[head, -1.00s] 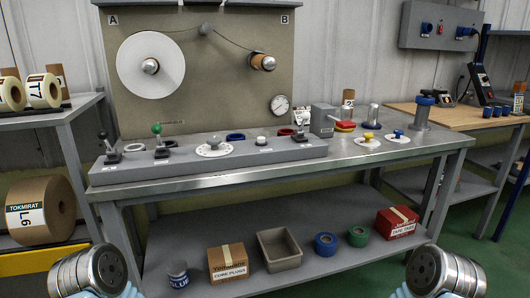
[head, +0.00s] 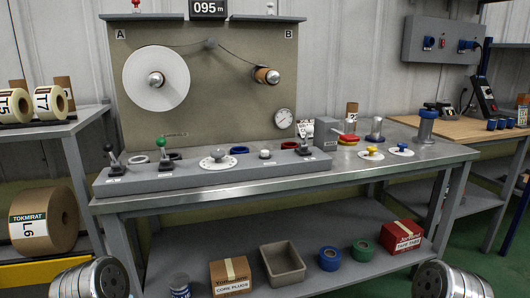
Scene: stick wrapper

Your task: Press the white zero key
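A small pale round button (head: 265,154) stands on the grey control panel (head: 135,185), right of the white dial knob (head: 217,156). It may be the white zero key; its label is too small to read. A white ring (head: 138,160) lies at the left of the panel. A counter display (head: 208,8) on top of the back board reads "095 m". Only round metal parts of my arms show at the bottom left and bottom right corners, well below and in front of the panel. My gripper fingers are out of the picture.
A red mushroom button (head: 348,137) and yellow (head: 372,150) and blue (head: 402,148) knobs are at the right. The bench's front strip (head: 300,185) is clear.

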